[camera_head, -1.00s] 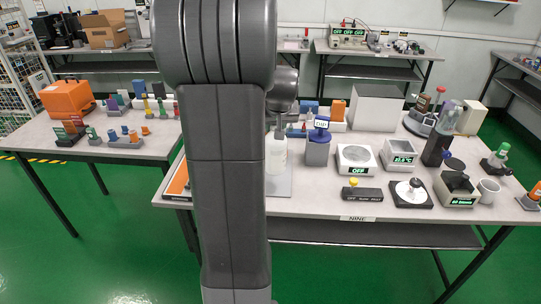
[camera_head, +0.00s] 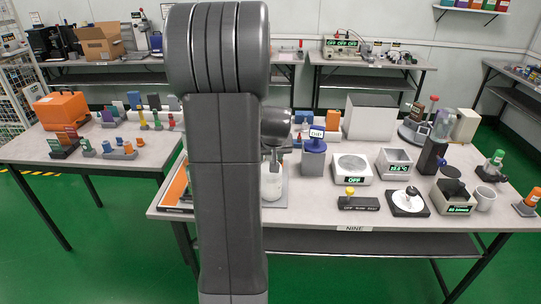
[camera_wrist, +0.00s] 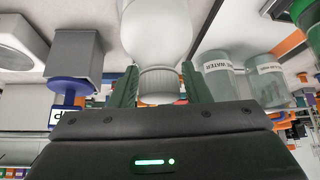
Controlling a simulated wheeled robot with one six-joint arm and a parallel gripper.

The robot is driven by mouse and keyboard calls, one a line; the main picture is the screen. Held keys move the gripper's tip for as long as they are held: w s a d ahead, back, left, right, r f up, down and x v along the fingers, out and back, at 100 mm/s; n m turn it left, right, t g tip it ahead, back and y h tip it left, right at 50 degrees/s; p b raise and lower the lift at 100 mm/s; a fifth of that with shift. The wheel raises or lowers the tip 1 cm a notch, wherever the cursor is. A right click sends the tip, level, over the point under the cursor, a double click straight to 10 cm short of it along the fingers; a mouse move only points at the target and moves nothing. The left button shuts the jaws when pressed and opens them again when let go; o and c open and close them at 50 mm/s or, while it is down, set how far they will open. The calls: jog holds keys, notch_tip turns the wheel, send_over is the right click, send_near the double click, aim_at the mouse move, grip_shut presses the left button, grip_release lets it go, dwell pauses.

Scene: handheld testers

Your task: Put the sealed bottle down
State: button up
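The sealed bottle (camera_head: 271,184) is white with a white ribbed cap (camera_wrist: 160,84). In the head view it stands upright over a grey plate (camera_head: 274,206) on the near table, just right of my arm. I cannot tell whether its base touches the plate. In the wrist view the bottle body (camera_wrist: 156,32) fills the top middle. My gripper (camera_wrist: 160,88) has its green fingers on both sides of the cap and appears shut on it. In the head view my arm hides the fingers and part of the plate.
A grey block with a blue-topped label (camera_head: 314,160) stands just right of the bottle. A scale (camera_head: 352,168) is further right. An orange-and-black tray (camera_head: 178,190) lies left of my arm. The wrist view shows labelled translucent containers (camera_wrist: 217,80) close by.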

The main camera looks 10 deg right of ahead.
jog(key=shift+o, duration=0.4)
jog(key=shift+r, duration=0.1)
jog(key=shift+r, duration=0.2)
jog(key=v, duration=1.1)
jog(key=shift+s+r+p, duration=0.25)
jog(key=shift+r+p, duration=0.1)
jog(key=shift+p, duration=0.05)
jog(key=shift+f, duration=0.15)
jog(key=x, duration=1.2)
jog(key=shift+f+b, duration=0.1)
jog(key=shift+b, duration=0.25)
jog(key=shift+r, duration=1.3)
